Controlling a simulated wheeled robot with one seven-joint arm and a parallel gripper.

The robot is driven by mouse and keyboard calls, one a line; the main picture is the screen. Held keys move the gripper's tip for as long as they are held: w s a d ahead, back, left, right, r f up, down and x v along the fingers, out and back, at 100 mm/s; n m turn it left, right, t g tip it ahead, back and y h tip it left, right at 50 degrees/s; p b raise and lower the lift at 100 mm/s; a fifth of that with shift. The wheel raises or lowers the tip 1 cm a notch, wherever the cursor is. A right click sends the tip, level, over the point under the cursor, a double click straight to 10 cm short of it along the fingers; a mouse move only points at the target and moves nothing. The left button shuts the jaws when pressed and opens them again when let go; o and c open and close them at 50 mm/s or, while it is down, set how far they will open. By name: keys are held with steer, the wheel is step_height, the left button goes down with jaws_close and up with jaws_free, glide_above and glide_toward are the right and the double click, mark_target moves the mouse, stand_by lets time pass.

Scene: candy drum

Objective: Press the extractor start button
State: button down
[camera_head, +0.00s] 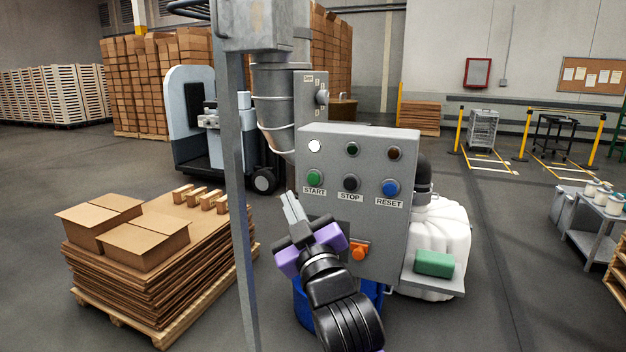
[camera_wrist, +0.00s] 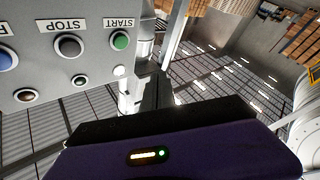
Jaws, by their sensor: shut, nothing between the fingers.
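The grey control panel (camera_head: 340,218) stands in the middle of the head view. Its green START button (camera_head: 314,178) is at the left, with the black STOP button (camera_head: 351,183) and blue RESET button (camera_head: 390,187) to its right. A white lamp (camera_head: 315,146) looks lit above START; the two other lamps are dark. My gripper (camera_head: 291,205) is shut and empty, below and left of START, apart from it in the picture. The wrist view shows the START button (camera_wrist: 120,40) upside down, beyond the shut fingers (camera_wrist: 156,88); the exact gap cannot be told.
A grey post (camera_head: 238,200) stands left of the panel. An orange knob (camera_head: 359,251) is low on the panel. A side shelf (camera_head: 432,285) holds a green block (camera_head: 434,263). A pallet of flat cardboard (camera_head: 150,285) lies at the left.

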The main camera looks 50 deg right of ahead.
mark_target(314, 179)
steer(key=shift+w+d+p, duration=0.25)
steer(key=shift+w+d, duration=0.25)
steer(key=shift+d, duration=0.8)
steer(key=shift+w+d+p, duration=0.25)
steer(key=shift+w+d, duration=0.2)
steer(key=shift+d, duration=0.9)
steer(key=shift+w+d+p, duration=0.25)
steer(key=shift+w+d, duration=0.25)
steer(key=shift+d, duration=0.8)
steer(key=shift+d, duration=0.1)
steer(key=shift+w+d, duration=0.15)
steer(key=shift+d, duration=0.15)
steer(key=shift+w+d, duration=0.1)
steer(key=shift+d, duration=0.35)
steer(key=shift+a, duration=0.1)
steer(key=shift+s+a, duration=0.25)
steer(key=shift+a, duration=0.5)
